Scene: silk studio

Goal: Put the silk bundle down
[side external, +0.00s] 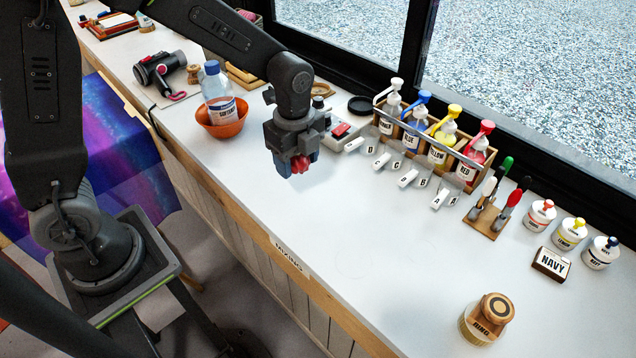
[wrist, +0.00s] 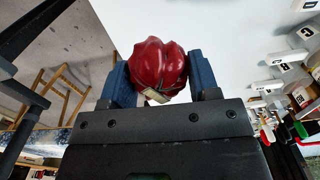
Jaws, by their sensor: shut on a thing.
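The silk bundle (wrist: 158,68) is red and rounded, with a small pale tag on it, in the wrist view. My gripper (wrist: 160,82) is shut on it, with a blue finger on each side. In the side view the bundle (side external: 300,165) shows as a small red patch between the fingers of my gripper (side external: 297,163). It appears held above the white table (side external: 360,240), near its front edge; the exact height is hard to tell.
The table's middle front is clear.

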